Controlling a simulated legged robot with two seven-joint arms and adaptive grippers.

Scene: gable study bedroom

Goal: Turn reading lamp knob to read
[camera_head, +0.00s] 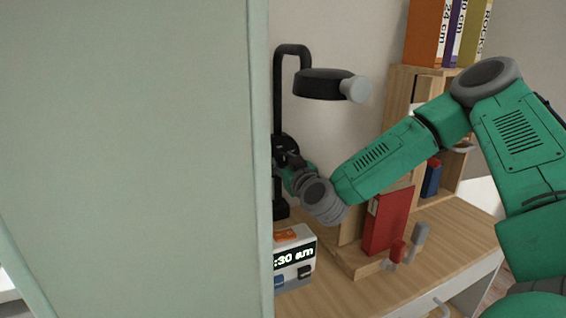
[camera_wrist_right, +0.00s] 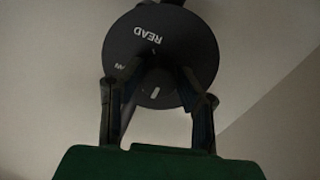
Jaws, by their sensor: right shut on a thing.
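The black reading lamp (camera_head: 318,84) stands on the desk at the back, with an arched post and a grey-tipped head. My right gripper (camera_head: 288,163) reaches its post from the right. In the right wrist view, a round black dial (camera_wrist_right: 196,48) carries the white word READ, a second, partly covered label at its left and a white mark near its lower middle. The fingers of my right gripper (camera_wrist_right: 158,75) are closed in front of the dial's middle, on the knob, which they mostly hide. I cannot tell the knob's setting. My left gripper is not in view.
A large pale green panel (camera_head: 130,150) blocks the left half of the head view. A clock (camera_head: 296,258) stands on the wooden desk (camera_head: 350,296) below my right gripper. A red book (camera_head: 388,220) stands in a wooden holder beneath my right arm. Wooden shelves (camera_head: 398,90) rise behind.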

